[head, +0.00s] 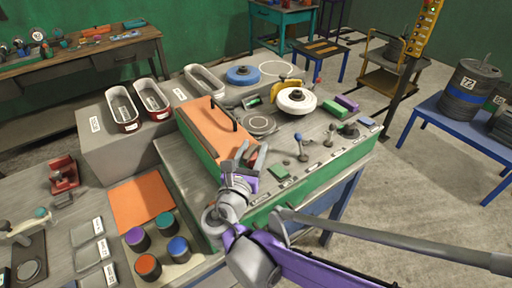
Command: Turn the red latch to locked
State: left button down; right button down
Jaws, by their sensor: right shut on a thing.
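My right gripper (252,154) is over the front edge of the green-sided workbench (320,178), beside the orange-topped box with a black handle (212,128). Its two grey fingers are on either side of a small red piece, which looks like the red latch (252,157). The gripper is shut on it, and the fingers and wrist hide most of it. I cannot tell which way the latch is turned. My left gripper is not in view.
Small levers and knobs (302,147) stand along the bench front, right of the gripper. A white wheel (297,100) and a blue disc (243,75) lie behind. Colored cylinders (178,250) stand at lower left.

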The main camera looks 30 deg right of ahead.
jog(key=shift+w+a+r+n+t+y+p, duration=0.1)
jog(key=shift+n+t+y+p, duration=0.35)
jog(key=shift+n+t+y, duration=0.55)
pick_arm(q)
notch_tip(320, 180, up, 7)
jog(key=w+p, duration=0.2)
jog(key=p, duration=0.2)
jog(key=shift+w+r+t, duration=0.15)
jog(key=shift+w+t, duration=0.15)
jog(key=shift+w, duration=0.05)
pick_arm(e)
jog(key=shift+w+a+n+t+y, duration=0.15)
jog(key=shift+n+t+y, duration=0.3)
jog(key=shift+n+y, duration=0.5)
jog(key=shift+w+a+n+t+y, duration=0.15)
jog(key=shift+n+t+y, duration=0.35)
jog(key=shift+y, duration=0.75)
jog(key=shift+w+a+n+t+y, duration=0.1)
jog(key=shift+a+n+t+y, duration=0.25)
jog(key=shift+n+y, duration=0.6)
jog(key=shift+c, duration=1.8)
grip_release()
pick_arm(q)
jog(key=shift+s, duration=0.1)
pick_arm(e)
jog(key=shift+s, duration=0.15)
